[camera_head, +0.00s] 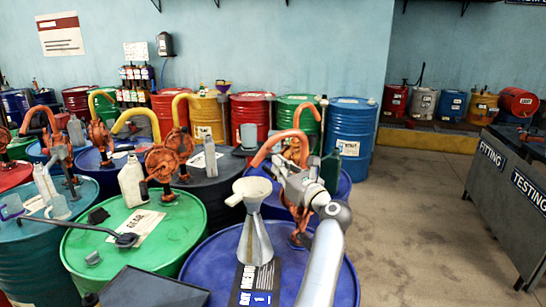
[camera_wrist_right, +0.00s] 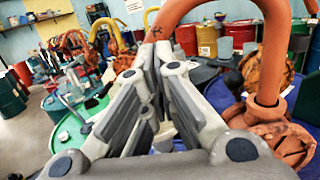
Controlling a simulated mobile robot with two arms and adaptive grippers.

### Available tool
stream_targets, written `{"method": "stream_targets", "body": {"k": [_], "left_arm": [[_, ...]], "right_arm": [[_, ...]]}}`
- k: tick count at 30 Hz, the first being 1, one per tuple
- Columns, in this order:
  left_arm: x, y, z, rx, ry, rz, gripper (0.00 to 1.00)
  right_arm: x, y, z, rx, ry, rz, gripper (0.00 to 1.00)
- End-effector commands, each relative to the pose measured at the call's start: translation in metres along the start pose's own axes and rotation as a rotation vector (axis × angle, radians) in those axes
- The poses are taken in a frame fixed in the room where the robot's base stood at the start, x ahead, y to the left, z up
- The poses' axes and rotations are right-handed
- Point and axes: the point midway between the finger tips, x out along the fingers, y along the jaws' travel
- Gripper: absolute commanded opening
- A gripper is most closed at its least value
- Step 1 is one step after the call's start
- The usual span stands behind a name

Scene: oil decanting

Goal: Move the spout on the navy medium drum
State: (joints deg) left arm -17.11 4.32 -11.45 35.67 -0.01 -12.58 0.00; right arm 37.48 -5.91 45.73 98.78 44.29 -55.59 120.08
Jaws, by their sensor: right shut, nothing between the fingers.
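My left gripper is not in view.
A grey funnel-shaped vessel (camera_head: 255,235) stands on the navy drum's lid. Other drums with pumps crowd behind. Open floor (camera_head: 420,220) lies at right before the dark bench (camera_head: 508,180).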

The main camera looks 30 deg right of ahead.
Motion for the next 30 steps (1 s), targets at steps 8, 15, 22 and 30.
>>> {"method": "stream_targets", "body": {"k": [8,15,22,30], "left_arm": [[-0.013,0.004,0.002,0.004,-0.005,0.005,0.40],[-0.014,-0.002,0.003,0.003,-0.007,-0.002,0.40],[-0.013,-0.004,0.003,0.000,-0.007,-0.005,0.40],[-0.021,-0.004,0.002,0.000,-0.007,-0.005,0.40]], "right_arm": [[0.030,0.000,0.001,0.001,0.001,0.000,0.00],[0.036,0.000,-0.001,0.000,0.001,0.000,0.00],[0.036,0.000,0.000,0.000,0.000,-0.001,0.00],[0.048,0.001,0.000,0.000,0.000,0.000,0.00]]}}
